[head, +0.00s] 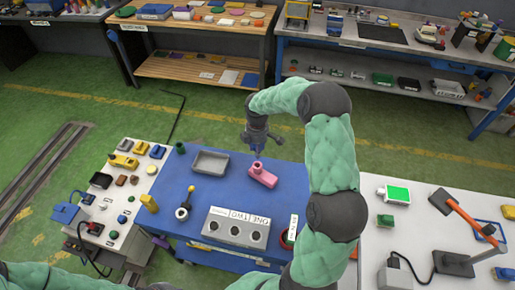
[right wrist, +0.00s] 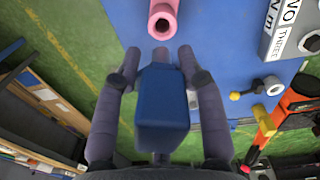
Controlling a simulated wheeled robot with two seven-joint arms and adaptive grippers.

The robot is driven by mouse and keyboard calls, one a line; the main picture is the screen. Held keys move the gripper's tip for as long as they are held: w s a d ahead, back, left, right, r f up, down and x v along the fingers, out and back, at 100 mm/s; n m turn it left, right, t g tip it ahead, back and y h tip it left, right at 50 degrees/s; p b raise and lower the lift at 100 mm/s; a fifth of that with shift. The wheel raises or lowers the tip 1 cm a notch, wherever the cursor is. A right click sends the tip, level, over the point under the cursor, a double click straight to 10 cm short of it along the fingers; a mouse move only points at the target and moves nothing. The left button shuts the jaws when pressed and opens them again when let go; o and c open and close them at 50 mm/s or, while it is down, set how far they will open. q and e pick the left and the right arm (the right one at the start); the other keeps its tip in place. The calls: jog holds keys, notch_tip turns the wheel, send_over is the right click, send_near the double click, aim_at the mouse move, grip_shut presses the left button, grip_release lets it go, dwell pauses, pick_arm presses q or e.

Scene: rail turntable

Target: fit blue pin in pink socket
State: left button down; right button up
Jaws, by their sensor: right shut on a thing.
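The pink socket (head: 264,176) sits on the blue table top, right of the grey tray. Its round open hole also shows at the top of the right wrist view (right wrist: 162,17). My right gripper (head: 257,148) is above the socket, shut on the blue pin (right wrist: 163,108), which shows as a blue block between the fingers in the right wrist view. The pin's lower end is hard to make out in the head view; I cannot tell whether it touches the socket. The hole looks empty in the right wrist view. My left gripper is out of view.
A grey tray (head: 209,162) lies left of the socket. A grey block with several dark holes (head: 236,228) stands at the front, near a yellow-handled ring tool (head: 184,208). White side tables with small parts flank the blue table (head: 170,172).

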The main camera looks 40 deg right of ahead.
jog(key=shift+f, duration=0.15)
jog(key=shift+f+b, duration=1.75)
jog(key=shift+f, duration=1)
jog(key=shift+f+b, duration=0.8)
jog(key=shift+f, duration=0.65)
jog(key=o, duration=1.3)
jog(key=shift+o, duration=0.2)
jog(key=shift+r, duration=0.15)
notch_tip(320, 180, up, 12)
jog(key=shift+s+a+f, duration=0.1)
jog(key=shift+a, duration=0.05)
